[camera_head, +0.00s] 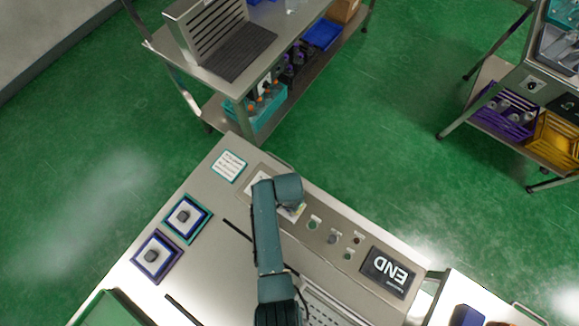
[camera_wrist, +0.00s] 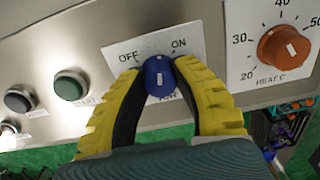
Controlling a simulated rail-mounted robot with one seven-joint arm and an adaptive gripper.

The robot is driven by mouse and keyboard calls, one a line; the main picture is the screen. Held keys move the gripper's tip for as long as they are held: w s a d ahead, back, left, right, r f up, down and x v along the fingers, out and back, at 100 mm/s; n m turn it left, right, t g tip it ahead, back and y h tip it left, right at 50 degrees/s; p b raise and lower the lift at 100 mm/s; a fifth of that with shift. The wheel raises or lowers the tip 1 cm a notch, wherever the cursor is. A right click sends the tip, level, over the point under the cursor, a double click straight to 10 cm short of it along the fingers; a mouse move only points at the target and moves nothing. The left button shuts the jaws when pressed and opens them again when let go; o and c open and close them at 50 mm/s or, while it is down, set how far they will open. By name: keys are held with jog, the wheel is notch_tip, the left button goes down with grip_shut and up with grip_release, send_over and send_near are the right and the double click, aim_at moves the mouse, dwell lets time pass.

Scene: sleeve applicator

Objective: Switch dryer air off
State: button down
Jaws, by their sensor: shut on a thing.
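The blue air knob (camera_wrist: 158,76) sits on a white plate marked OFF at left and ON at right, in the wrist view. A short white mark on its face stands roughly upright between the two words; I cannot tell its exact setting. My gripper (camera_wrist: 160,70) is shut on the knob, with one yellow-and-black finger on each side. The lettering below the knob is mostly hidden by the fingers. In the head view my arm hangs over the control panel (camera_head: 345,229) and hides the knob.
An orange heat knob (camera_wrist: 286,47) with a number dial is close on the right in the wrist view. A green button (camera_wrist: 70,85) and a black button (camera_wrist: 18,100) are on the left.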

jog(key=n+p, duration=0.1)
jog(key=n, duration=0.4)
jog(key=shift+s+n, duration=0.1)
jog(key=shift+n, duration=0.2)
jog(key=n, duration=0.5)
jog(key=shift+n+p, duration=0.35)
jog(key=shift+n, duration=0.05)
jog(key=c, duration=0.7)
grip_release()
jog(key=shift+c, duration=0.2)
notch_tip(320, 180, up, 12)
